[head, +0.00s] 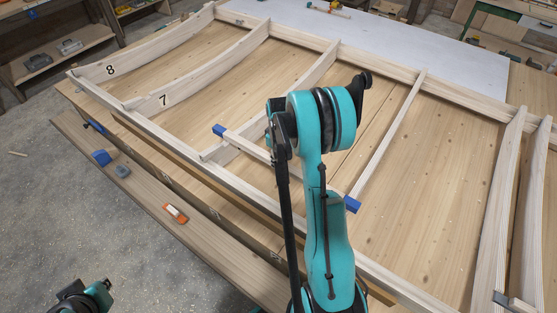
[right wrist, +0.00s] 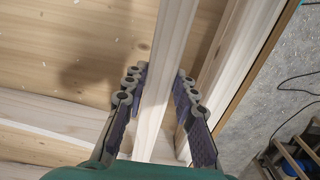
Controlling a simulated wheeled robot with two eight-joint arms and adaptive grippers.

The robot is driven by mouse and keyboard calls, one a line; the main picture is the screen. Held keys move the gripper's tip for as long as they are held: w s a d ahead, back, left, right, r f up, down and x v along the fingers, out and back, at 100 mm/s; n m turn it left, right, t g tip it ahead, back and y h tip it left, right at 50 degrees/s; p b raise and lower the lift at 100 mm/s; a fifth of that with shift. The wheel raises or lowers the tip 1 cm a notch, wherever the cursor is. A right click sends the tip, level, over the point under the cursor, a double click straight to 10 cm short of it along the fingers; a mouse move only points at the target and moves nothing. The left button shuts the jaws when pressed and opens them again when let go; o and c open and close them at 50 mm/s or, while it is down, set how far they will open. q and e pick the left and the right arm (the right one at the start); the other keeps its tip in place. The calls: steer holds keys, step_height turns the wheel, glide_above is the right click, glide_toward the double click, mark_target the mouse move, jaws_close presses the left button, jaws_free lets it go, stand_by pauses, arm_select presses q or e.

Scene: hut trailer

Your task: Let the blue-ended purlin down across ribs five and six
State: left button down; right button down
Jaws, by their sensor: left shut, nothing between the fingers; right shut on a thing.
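The blue-ended purlin, a pale strip (head: 247,141), runs slantwise behind my right arm. Its left blue end (head: 219,130) shows over the near part of a curved rib (head: 318,68) to the right of rib 7. Its right blue end (head: 352,204) is by the near end of a thinner rib (head: 396,118). No numbers show on these two ribs. My right gripper is hidden in the head view. In the right wrist view it (right wrist: 157,98) is shut on the pale strip (right wrist: 165,60). I cannot tell whether the purlin touches the ribs. My left gripper (head: 68,296) is shut and empty, bottom left.
Rib 7 (head: 205,80) and rib 8 (head: 150,57) stand at the left of the frame. Two more ribs (head: 498,175) stand at the right. A near rail (head: 165,140) edges the frame. Blue and orange tools (head: 175,213) lie on a plank outside it.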

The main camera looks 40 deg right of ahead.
steer(key=shift+f+b, duration=0.65)
steer(key=shift+f, duration=0.2)
steer(key=shift+f, duration=0.25)
steer(key=shift+f+b, duration=0.8)
steer(key=shift+b, duration=0.15)
steer(key=shift+f+b, duration=0.65)
steer(key=shift+f, duration=0.05)
steer(key=c, duration=1.1)
jaws_free()
steer(key=shift+c, duration=0.2)
steer(key=shift+r, duration=0.1)
step_height(320, 180, up, 12)
steer(key=shift+f, duration=0.1)
